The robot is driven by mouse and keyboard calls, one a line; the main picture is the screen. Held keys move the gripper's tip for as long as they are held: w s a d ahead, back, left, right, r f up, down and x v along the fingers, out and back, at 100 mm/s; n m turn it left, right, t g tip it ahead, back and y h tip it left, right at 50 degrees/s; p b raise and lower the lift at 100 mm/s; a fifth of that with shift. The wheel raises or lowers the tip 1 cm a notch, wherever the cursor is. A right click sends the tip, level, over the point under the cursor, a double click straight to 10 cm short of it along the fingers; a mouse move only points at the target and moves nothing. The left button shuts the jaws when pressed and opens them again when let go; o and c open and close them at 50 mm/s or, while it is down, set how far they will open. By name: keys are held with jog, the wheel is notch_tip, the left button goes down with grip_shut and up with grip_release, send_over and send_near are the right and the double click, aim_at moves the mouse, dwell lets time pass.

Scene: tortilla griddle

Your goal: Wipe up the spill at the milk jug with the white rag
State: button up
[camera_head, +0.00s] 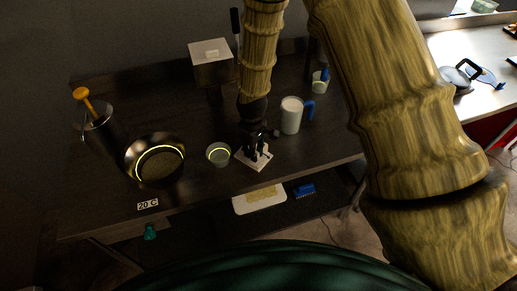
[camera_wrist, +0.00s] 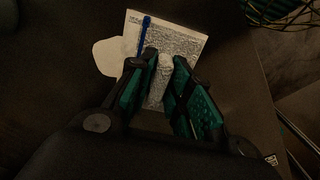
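The white rag (camera_head: 250,162) lies on the dark counter below my gripper (camera_head: 257,150), left of and in front of the milk jug (camera_head: 291,116), which is white with a blue handle. A pale, flat, irregular patch (camera_wrist: 110,57), seemingly the spill, lies beside the rag's left edge. A thin blue strip crosses the rag's left part. I cannot make out the spill in the head view.
A small bowl (camera_head: 218,154) stands just left of the rag, with a dark pan (camera_head: 154,160) farther left. A metal pot (camera_head: 97,121) with an orange-handled tool is at far left. A box (camera_head: 211,63) and a small cup (camera_head: 320,83) stand behind. The counter's front edge is close.

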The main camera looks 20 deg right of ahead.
jog(key=shift+r+p, duration=0.35)
dwell(0.6)
jog(key=shift+c, duration=0.4)
grip_shut()
jog(key=shift+w+d, duration=0.15)
jog(key=shift+w+d, duration=0.65)
jog(key=shift+d, duration=0.2)
jog(key=shift+w+d, duration=0.6)
jog(key=shift+d, duration=0.2)
jog(key=shift+s+a+f, duration=0.1)
jog(key=shift+s+a, duration=0.6)
jog(key=shift+a, duration=0.2)
jog(key=shift+s+a+f, duration=0.1)
jog(key=shift+s+a, duration=0.6)
jog(key=shift+a, duration=0.15)
jog(key=shift+w+d, duration=0.1)
